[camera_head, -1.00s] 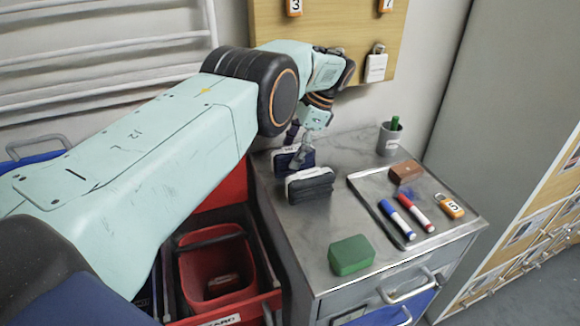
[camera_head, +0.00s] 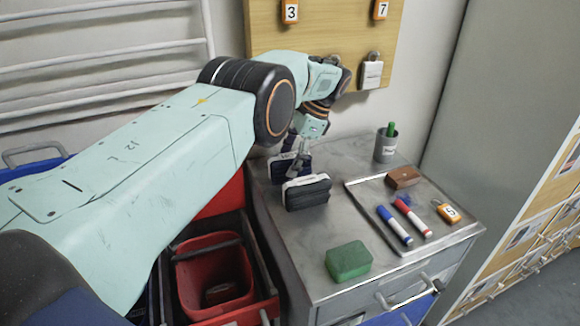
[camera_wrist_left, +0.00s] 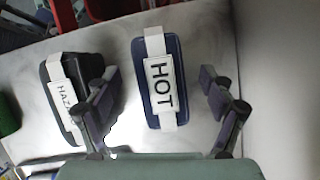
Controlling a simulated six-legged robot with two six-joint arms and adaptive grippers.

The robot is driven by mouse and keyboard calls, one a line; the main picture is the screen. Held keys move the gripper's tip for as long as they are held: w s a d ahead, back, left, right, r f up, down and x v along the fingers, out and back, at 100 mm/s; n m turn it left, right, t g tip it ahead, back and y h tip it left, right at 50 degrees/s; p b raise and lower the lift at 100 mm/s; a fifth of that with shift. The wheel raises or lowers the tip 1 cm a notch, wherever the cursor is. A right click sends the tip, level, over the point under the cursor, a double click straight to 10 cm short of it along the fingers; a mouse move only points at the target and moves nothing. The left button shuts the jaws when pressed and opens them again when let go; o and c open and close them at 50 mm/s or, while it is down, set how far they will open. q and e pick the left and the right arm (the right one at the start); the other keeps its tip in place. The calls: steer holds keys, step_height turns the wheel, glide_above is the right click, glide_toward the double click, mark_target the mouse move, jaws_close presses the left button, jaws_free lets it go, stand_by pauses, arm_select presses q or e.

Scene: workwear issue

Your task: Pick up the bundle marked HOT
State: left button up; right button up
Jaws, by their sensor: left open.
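The bundle marked HOT (camera_wrist_left: 160,85) is a dark navy block with a white band and black letters. In the left wrist view it lies between the two open fingers of my left gripper (camera_wrist_left: 158,80), with a gap on both sides. In the head view the HOT bundle (camera_head: 281,172) sits at the back left of the metal cabinet top, partly hidden by my left gripper (camera_head: 298,160). A black bundle (camera_head: 307,193) with a white band stands close in front; its label, partly covered by a finger, starts "HAZ" in the wrist view (camera_wrist_left: 75,95). My right gripper is not in view.
The cabinet top (camera_head: 300,240) holds a green sponge (camera_head: 348,260), a tray (camera_head: 360,205) with markers, a brown block and an orange tag, and a grey cup (camera_head: 386,146). A red bin (camera_head: 215,250) stands left. A pegboard (camera_head: 330,40) hangs behind.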

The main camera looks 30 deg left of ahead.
mark_target(287, 157)
arm_select(q)
steer(key=shift+c, duration=0.2)
steer(key=shift+w+f, duration=0.1)
steer(key=shift+w, duration=0.1)
steer(key=c, duration=0.4)
steer(key=shift+s, duration=0.15)
steer(key=c, duration=1)
steer(key=shift+r, duration=0.2)
steer(key=shift+r+p, duration=0.25)
steer(key=shift+p, duration=0.05)
steer(key=shift+s+d+r+p, duration=0.15)
steer(key=shift+r+p, duration=0.35)
steer(key=shift+p, duration=0.45)
steer(key=shift+r+p, duration=2.6)
steer(key=shift+p, duration=0.25)
